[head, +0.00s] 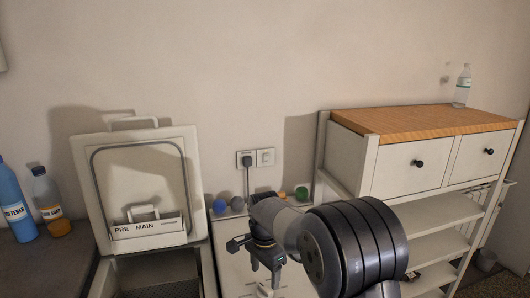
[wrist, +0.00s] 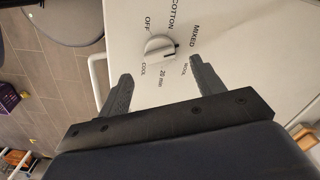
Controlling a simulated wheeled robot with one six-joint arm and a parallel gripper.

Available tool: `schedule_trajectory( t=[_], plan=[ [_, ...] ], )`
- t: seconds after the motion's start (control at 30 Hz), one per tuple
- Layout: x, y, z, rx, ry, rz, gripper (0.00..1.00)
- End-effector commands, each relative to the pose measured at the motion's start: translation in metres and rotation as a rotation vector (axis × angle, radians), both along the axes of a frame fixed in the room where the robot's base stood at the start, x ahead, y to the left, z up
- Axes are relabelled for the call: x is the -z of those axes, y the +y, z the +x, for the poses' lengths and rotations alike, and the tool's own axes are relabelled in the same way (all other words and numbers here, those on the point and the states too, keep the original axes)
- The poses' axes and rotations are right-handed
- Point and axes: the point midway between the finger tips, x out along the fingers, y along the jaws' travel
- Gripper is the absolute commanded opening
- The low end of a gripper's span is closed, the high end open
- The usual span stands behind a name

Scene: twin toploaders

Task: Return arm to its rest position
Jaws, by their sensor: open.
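My gripper (head: 256,249) is at the end of my arm, in the lower middle of the head view, above the top of the right-hand toploader (head: 232,262). In the wrist view my gripper (wrist: 155,82) is open, with its two fingers apart and nothing between them. Beyond the fingertips a white dial (wrist: 159,47) on a panel is labelled OFF, COTTON, MIXED, WOOL, 20 min and COOL. I cannot tell whether the fingers touch the panel. My arm hides part of the right-hand machine.
The left toploader's lid (head: 138,190) stands open. Blue (head: 15,205) and orange (head: 52,205) bottles stand at the far left. A shelf unit (head: 430,150) with a water bottle (head: 463,86) is at right.

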Motion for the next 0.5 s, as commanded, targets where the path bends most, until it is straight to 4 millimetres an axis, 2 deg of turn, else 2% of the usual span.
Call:
schedule_trajectory(
  t=[0.1,0.3,0.5],
  plan=[
    [0.023,0.000,-0.001,0.000,0.004,-0.001,0.64],
    [0.050,0.000,-0.001,0.000,0.003,-0.001,0.64],
    [0.048,0.000,0.000,-0.047,0.000,0.000,0.64]
  ],
)
